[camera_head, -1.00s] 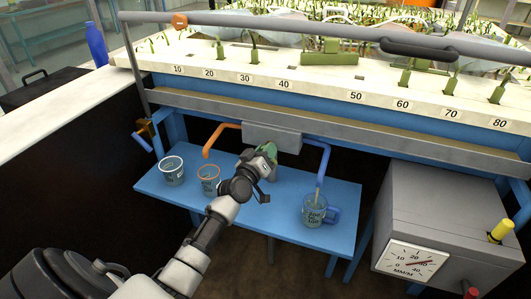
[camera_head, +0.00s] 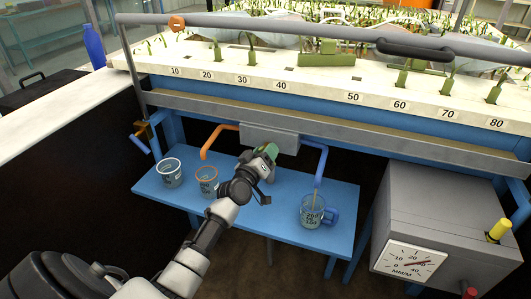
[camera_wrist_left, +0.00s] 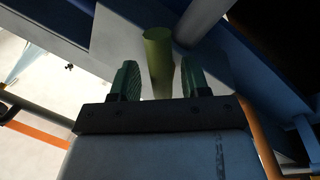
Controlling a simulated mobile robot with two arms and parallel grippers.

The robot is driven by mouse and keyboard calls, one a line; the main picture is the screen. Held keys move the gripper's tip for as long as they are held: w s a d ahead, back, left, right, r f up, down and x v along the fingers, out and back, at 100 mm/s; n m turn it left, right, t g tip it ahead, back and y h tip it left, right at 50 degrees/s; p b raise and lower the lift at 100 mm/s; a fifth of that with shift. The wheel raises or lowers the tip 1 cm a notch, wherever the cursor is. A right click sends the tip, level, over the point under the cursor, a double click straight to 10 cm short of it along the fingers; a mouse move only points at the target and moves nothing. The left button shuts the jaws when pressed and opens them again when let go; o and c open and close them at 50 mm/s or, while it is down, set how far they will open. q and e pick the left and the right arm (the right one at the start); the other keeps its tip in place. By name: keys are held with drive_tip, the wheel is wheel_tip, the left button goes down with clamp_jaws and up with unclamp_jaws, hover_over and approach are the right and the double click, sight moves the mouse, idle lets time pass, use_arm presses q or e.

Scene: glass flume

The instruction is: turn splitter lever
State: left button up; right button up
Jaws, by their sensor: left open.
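The splitter is a grey box (camera_head: 270,139) under the flume, with an orange spout (camera_head: 219,137) on its left and a blue spout (camera_head: 321,160) on its right. My left gripper (camera_head: 268,153) is just in front of and below the box. In the left wrist view an olive-green rod (camera_wrist_left: 159,62), seemingly the lever, stands between the two ribbed green fingers of the open left gripper (camera_wrist_left: 160,82). Gaps show on both sides of the rod. In the head view the gripper hides the lever. My right gripper is out of view.
A blue shelf (camera_head: 265,218) holds a blue-handled jug (camera_head: 314,211) under the blue spout, an orange-rimmed cup (camera_head: 207,181) and a white-rimmed cup (camera_head: 170,173). A pale stream falls into the jug. A grey gauge box (camera_head: 430,215) stands to the right.

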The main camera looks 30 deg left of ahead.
use_arm(q)
drive_tip(key=shift+s, duration=0.1)
drive_tip(key=shift+s+f, duration=0.1)
drive_tip(key=shift+s, duration=0.2)
drive_tip(key=s+f, duration=0.1)
drive_tip(key=s, duration=0.9)
drive_tip(key=shift+d, duration=0.4)
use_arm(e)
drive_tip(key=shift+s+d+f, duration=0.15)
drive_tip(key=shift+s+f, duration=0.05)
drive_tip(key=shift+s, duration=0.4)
